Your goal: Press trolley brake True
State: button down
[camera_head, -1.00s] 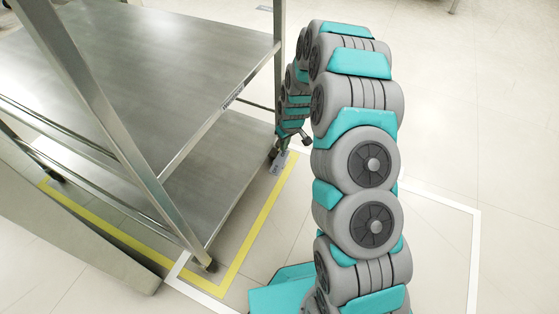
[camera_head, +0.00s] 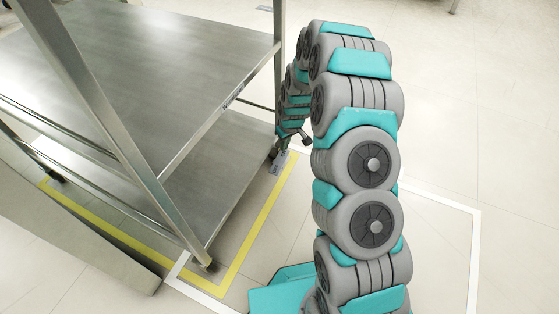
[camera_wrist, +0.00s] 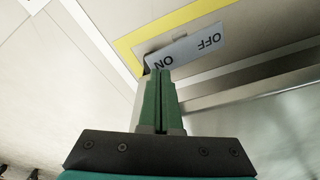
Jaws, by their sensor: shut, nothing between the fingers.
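The trolley (camera_head: 160,75) is a metal frame with flat shelves, on the left in the head view. Its brake pedal (camera_wrist: 185,47) is a grey plate marked ON and OFF in the wrist view. My gripper (camera_wrist: 160,75) is shut and empty, with its green fingertips at the ON end of the pedal, overlapping its edge in the picture. I cannot tell whether they touch it. In the head view the pedal (camera_head: 279,162) is small at the trolley's far right corner, and my arm partly hides my gripper there.
Yellow tape (camera_head: 245,250) marks the floor around the trolley, with a white line (camera_head: 473,250) outside it. A beige panel (camera_head: 70,235) stands at the lower left. The floor right of my arm is clear. Trolley posts stand near my arm.

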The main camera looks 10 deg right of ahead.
jog(key=shift+f+b, duration=0.3)
jog(key=shift+f, duration=1.1)
jog(key=shift+r, duration=0.15)
jog(key=shift+r+p, duration=0.9)
jog(key=shift+r, duration=3)
jog(key=shift+r, duration=0.1)
notch_tip(320, 180, up, 12)
jog(key=p, duration=0.3)
send_over(284, 153)
jog(key=s+a, duration=0.1)
jog(key=s, duration=0.6)
jog(key=s+r+m+g+p, duration=0.2)
jog(key=s+r+m+p, duration=0.15)
jog(key=s+r, duration=1.6)
jog(key=s+d+r+m+g+p, duration=0.1)
jog(key=s+r+p, duration=0.2)
jog(key=s, duration=1.4)
jog(key=shift+r+g+h, duration=0.4)
jog(key=shift+r, duration=0.25)
